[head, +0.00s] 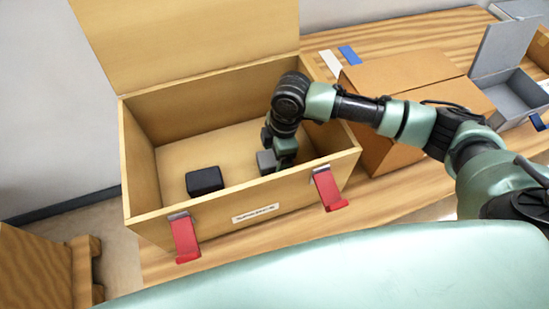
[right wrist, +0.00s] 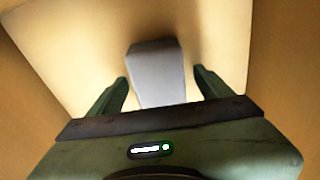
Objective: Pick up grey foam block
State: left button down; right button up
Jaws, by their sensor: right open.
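The grey foam block (head: 266,161) is inside the open wooden box (head: 205,210), towards its right side. My right gripper (head: 284,160) reaches down into the box at the block, and its wrist hides part of that area in the head view. In the right wrist view, the block (right wrist: 156,72) lies between the two fingers of the open right gripper (right wrist: 160,85). A gap shows on each side of the block. My left gripper is not in view.
A black block (head: 204,181) lies in the left part of the box. The box walls surround my right gripper, and its raised lid (head: 185,40) stands behind. A cardboard box (head: 405,80) and a grey open case (head: 505,95) stand to the right.

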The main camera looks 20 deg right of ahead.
jog(key=shift+f+p, duration=0.25)
jog(key=shift+p, duration=0.05)
dwell(0.6)
jog(key=c, duration=1.4)
